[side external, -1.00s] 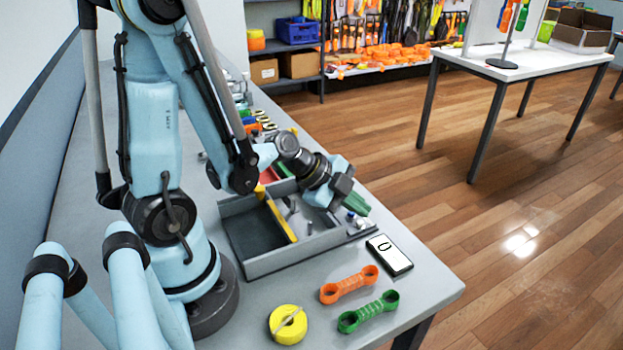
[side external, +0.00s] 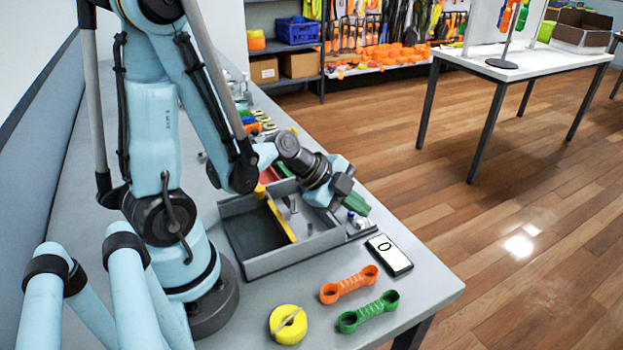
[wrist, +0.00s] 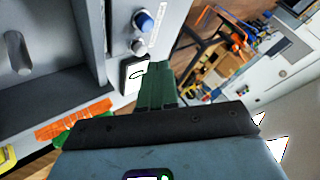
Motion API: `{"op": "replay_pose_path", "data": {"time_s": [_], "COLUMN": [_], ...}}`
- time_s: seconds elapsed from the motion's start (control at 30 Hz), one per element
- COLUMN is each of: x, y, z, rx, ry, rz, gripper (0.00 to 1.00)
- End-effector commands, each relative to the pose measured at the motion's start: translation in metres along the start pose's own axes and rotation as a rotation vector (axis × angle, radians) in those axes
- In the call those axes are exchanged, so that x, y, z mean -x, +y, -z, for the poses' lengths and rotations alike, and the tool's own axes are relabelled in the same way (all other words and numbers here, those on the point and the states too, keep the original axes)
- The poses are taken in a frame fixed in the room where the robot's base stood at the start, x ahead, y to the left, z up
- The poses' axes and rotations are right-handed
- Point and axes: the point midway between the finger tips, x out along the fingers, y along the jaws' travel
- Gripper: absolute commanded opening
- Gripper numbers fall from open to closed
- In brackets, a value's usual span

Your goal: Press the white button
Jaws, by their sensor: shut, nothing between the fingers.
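A small white button (wrist: 138,47) sits on the grey panel at the tray's edge in the wrist view, below a blue button (wrist: 144,20). In the side external view the white button (side external: 360,223) is small, beside the blue one. My gripper's green fingers (wrist: 156,75) are shut and empty. In the wrist view their tips appear just below and right of the white button. In the side external view my gripper (side external: 359,204) is at the tray's right end, close above the buttons. I cannot tell whether it touches anything.
A grey compartment tray (side external: 290,259) with a yellow divider (side external: 281,220) lies under my arm. A black-edged device with a white face (side external: 390,255) lies beside it.

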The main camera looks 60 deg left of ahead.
Motion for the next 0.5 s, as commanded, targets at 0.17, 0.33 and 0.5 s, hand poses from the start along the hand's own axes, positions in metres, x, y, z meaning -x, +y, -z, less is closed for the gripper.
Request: {"op": "replay_pose_path", "data": {"time_s": [0.17,0.33,0.5], "x": [0.008,0.018,0.028], "y": [-0.006,-0.012,-0.021], "z": [0.006,0.013,0.021], "rx": [0.0,0.0,0.0], "ry": [0.0,0.0,0.0], "rz": [0.0,0.0,0.0], "gripper": [0.0,0.0,0.0]}}
